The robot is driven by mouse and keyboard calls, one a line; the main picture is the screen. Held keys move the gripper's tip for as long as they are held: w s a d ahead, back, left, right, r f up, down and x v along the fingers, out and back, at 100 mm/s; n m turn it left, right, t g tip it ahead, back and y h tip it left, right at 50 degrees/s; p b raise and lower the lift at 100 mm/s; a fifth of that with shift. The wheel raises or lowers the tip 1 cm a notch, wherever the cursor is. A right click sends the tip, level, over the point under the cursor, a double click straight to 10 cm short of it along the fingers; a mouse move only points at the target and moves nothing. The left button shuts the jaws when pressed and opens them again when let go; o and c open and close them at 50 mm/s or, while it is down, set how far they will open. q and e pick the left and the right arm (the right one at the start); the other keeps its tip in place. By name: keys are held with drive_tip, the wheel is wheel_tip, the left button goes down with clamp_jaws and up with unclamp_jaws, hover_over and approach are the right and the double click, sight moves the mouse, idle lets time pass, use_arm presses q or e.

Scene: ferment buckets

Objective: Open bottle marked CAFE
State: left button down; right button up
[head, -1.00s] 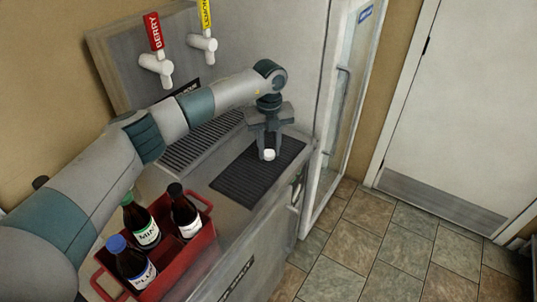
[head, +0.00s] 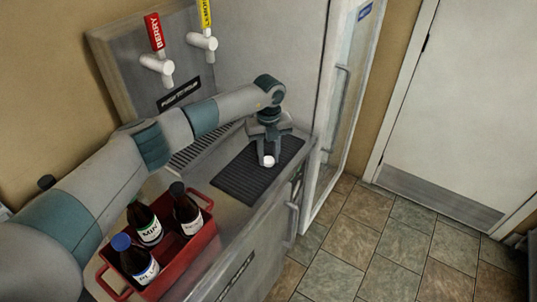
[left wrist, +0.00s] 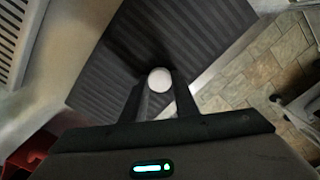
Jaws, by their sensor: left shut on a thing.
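My left gripper (head: 268,158) points down over the dark ribbed mat (head: 235,184) on the counter. It is shut on a small white round thing (head: 268,161) that looks like a cap. In the left wrist view this white disc (left wrist: 159,79) sits between the fingertips, and no bottle shows under it. The black-capped bottle's label cannot be read. I see no label that reads CAFE. My right gripper is out of view.
Two white taps with a red BERRY handle (head: 153,32) and a yellow handle (head: 206,14) stand on the back panel. A drip grille lies behind my arm. A glass-doored fridge (head: 335,120) stands right of the counter. The tiled floor beyond is clear.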

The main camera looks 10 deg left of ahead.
sight(269, 160)
use_arm(q)
drive_tip(key=shift+f, duration=0.2)
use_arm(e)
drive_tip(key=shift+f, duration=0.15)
use_arm(q)
drive_tip(key=c, duration=1.4)
unclamp_jaws()
drive_tip(key=shift+r, duration=0.15)
drive_tip(key=shift+r, duration=0.4)
wheel_tip(269, 160, up, 11)
drive_tip(key=b, duration=0.4)
drive_tip(key=shift+r+b, duration=0.15)
drive_tip(key=shift+b, duration=0.25)
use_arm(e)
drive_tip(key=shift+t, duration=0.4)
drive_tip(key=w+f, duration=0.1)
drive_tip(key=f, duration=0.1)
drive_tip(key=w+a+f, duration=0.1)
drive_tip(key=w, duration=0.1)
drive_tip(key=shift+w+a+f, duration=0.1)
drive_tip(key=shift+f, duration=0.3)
